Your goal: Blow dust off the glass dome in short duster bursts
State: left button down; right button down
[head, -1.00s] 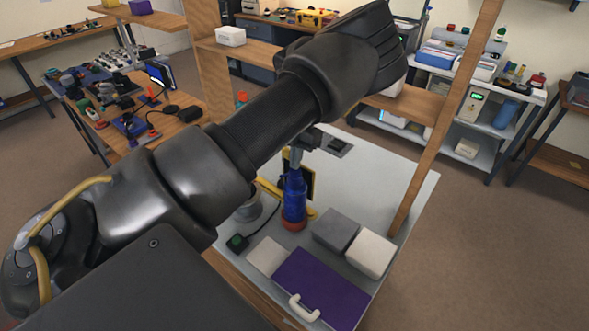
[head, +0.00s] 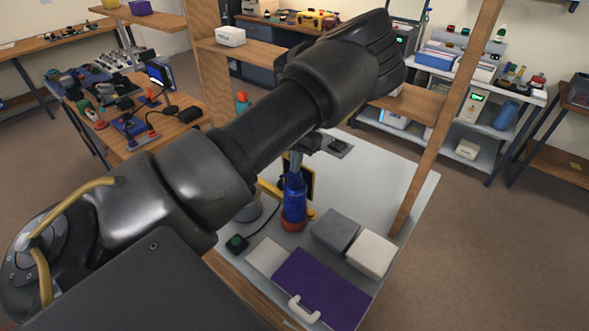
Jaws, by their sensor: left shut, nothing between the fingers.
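A blue bottle-shaped duster (head: 294,200) stands upright on the light worktable, with an orange-red base. My left gripper (head: 296,161) is partly hidden below my forearm, just above the top of the duster. It is shut and empty; I cannot tell whether it touches the duster. My left arm crosses the middle of the view and covers part of the table. I cannot make out the glass dome. A grey round container (head: 250,211) shows partly behind my arm, left of the duster. My right gripper is not in view.
A grey block (head: 336,230), a white block (head: 370,254), a purple mat (head: 325,290) with a white handle (head: 304,309), and a pale pad (head: 266,256) lie at the front. A green-button switch (head: 237,243) has a black cable. A wooden post (head: 430,150) rises at the right edge.

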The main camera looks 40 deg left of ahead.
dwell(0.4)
pick_arm(q)
jog(key=shift+r+p, duration=1.2)
jog(key=shift+r, duration=0.3)
